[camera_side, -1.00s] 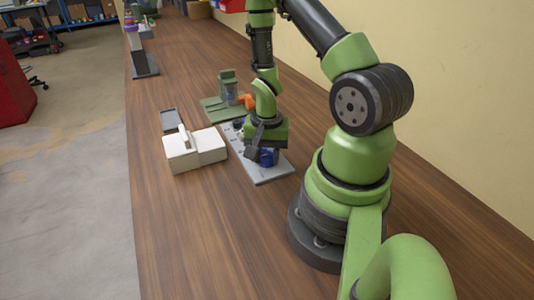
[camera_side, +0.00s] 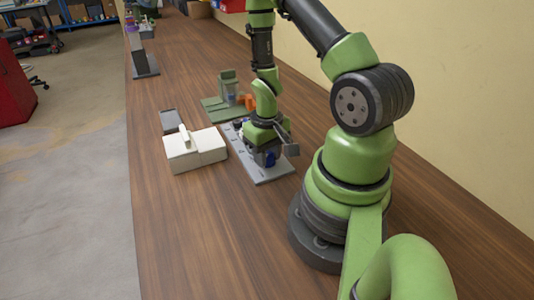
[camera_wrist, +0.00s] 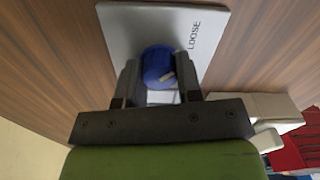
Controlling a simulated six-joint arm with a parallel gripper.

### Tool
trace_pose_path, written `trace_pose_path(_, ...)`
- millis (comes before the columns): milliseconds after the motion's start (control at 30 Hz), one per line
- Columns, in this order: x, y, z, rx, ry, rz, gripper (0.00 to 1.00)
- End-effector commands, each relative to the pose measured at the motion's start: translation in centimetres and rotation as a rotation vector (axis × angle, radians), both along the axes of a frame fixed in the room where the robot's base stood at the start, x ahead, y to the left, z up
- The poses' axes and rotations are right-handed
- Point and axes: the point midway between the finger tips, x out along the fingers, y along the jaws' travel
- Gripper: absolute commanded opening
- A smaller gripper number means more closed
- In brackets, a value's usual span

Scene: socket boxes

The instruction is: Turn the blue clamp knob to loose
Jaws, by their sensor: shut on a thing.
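The blue clamp knob (camera_wrist: 158,66) sits on a light grey plate (camera_wrist: 125,22) and has a pale pointer mark on its top. The word LOOSE is printed on the plate to the right of the knob in the wrist view. My gripper (camera_wrist: 160,75) is shut on the knob, one finger on each side of it.
A white box (camera_side: 194,150) with a raised handle stands left of the plate. A dark grey tray (camera_side: 171,120) lies behind it. A green fixture (camera_side: 227,88) with an orange part (camera_side: 249,100) stands beyond the plate. The near wooden bench (camera_side: 200,240) is clear.

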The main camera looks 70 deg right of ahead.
Motion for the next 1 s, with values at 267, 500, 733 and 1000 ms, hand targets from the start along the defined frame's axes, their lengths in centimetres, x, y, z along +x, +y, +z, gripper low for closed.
trace_pose_path(267, -0.01, 0.03, 0.05, 0.001, 0.001, 0.050, 0.09)
trace_pose_path(500, -0.01, 0.03, 0.04, 0.001, 0.001, 0.054, 0.09)
trace_pose_path(733, -0.01, 0.03, 0.03, 0.000, 0.000, 0.054, 0.44)
trace_pose_path(1000, 0.01, 0.00, 0.14, -0.001, -0.001, 0.052, 0.44)
